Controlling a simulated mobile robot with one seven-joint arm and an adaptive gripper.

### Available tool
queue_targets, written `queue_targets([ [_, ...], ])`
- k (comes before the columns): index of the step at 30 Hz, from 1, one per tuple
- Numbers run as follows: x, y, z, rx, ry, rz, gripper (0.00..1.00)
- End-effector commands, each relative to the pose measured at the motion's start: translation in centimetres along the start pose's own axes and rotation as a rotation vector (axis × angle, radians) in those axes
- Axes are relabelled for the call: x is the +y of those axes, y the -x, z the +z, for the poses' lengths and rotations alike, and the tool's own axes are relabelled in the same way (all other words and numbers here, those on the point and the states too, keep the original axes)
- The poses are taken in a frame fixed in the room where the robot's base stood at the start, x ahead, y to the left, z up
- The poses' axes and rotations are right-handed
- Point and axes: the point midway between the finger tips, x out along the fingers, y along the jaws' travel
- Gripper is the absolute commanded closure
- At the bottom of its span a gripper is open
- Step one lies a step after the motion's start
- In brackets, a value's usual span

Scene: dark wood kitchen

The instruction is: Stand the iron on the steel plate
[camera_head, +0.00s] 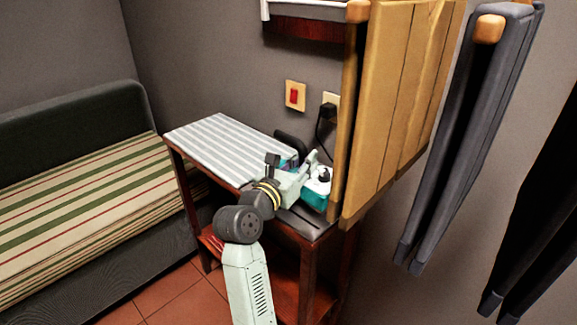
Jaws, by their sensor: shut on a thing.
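The iron (317,198), teal with white parts, is at the right end of a small wooden table, beside the wooden panel. My gripper (308,172) reaches in from the left and is shut on the iron; the exact grip is small and partly hidden by my wrist. The steel plate (300,224) is a dark grey surface at the table's near right end, below the iron. I cannot tell whether the iron touches the plate.
A grey-and-white striped pad (222,146) covers the table's left part. Folded wooden boards (392,100) hang close on the right. A black plug and cord (326,117) are on the wall behind. A striped bench (80,200) stands at left.

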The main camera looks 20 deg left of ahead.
Motion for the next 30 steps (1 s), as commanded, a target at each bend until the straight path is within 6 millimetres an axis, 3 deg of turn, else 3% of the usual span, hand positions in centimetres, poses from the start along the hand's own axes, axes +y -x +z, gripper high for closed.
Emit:
queue_targets([
  [11,-0.4,-2.8,0.2,-0.007,-0.002,0.0,1.0],
  [21,-0.1,-2.7,-3.2,-0.007,-0.001,0.002,1.0],
  [30,-0.1,-2.7,-3.4,-0.008,-0.002,0.002,1.0],
])
